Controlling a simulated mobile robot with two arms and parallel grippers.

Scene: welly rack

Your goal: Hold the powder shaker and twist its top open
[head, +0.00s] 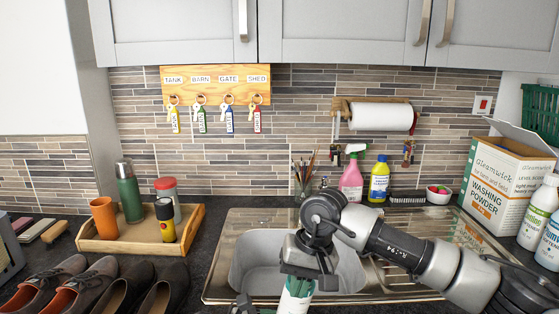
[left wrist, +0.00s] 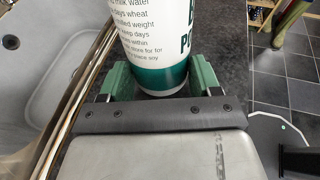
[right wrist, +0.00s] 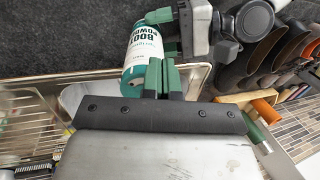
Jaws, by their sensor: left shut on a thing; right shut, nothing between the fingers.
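The powder shaker is a white cylinder with green ends and "BOOT POWDER" lettering. It shows in the right wrist view (right wrist: 143,52), in the left wrist view (left wrist: 158,38) and at the bottom of the head view (head: 292,304). My left gripper (left wrist: 158,82) is shut on the shaker near its green band at one end. My right gripper (right wrist: 164,80) is shut and empty, close to the shaker's other green end. In the head view my right gripper (head: 300,281) is above the shaker and partly covers it. The shaker's top is out of the left wrist view.
The steel sink (head: 238,262) lies behind the shaker. A wooden tray (head: 105,244) with a flask, cup and bottles stands at left, with shoes (head: 92,284) in front. A washing powder box (head: 507,182) and white bottles (head: 538,212) stand at right.

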